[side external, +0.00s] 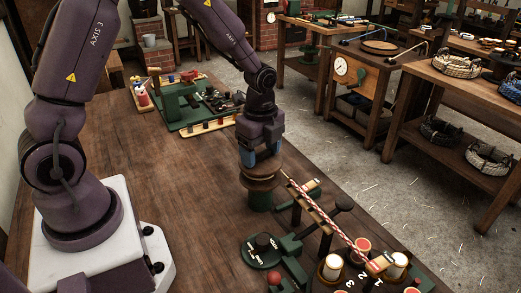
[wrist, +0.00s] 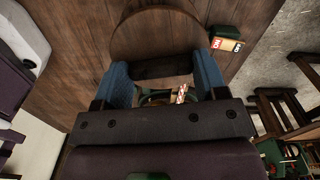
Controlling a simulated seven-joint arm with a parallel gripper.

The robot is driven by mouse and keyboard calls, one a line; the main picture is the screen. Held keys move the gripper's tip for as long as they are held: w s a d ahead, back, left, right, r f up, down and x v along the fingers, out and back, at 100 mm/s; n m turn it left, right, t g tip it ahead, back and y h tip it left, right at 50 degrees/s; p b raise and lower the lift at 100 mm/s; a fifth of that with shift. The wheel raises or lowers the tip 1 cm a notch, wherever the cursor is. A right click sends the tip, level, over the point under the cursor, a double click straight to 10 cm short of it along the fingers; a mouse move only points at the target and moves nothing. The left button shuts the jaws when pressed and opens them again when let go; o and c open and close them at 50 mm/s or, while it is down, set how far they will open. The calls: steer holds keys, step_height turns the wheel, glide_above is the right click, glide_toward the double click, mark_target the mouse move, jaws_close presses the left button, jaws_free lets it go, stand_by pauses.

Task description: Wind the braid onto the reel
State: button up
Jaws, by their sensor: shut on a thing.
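The reel (side external: 262,183) is a brown wooden spool with round flanges on a green stand (side external: 260,201) on the bench. My gripper (side external: 261,160) points down with its blue fingers at the top of the reel and is shut on it. In the wrist view, the reel's round wooden flange (wrist: 158,35) shows between and beyond the blue fingers. The red-and-white braid (side external: 325,217) runs at a slant along a wooden rail, from near the reel toward the bobbins at the front right. A short piece of braid (wrist: 181,92) shows in the wrist view. Its end at the reel is unclear.
The bench's left middle (side external: 170,170) is clear.

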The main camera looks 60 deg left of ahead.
steer(key=n, duration=0.4)
steer(key=shift+n, duration=0.3)
steer(key=n, duration=0.3)
steer(key=shift+n, duration=0.3)
steer(key=n, duration=0.7)
steer(key=shift+r, duration=0.1)
steer(key=n, duration=0.6)
steer(key=shift+n, duration=0.3)
steer(key=n, duration=0.5)
steer(key=shift+n, duration=0.3)
steer(key=o, duration=0.9)
steer(key=shift+o, duration=0.2)
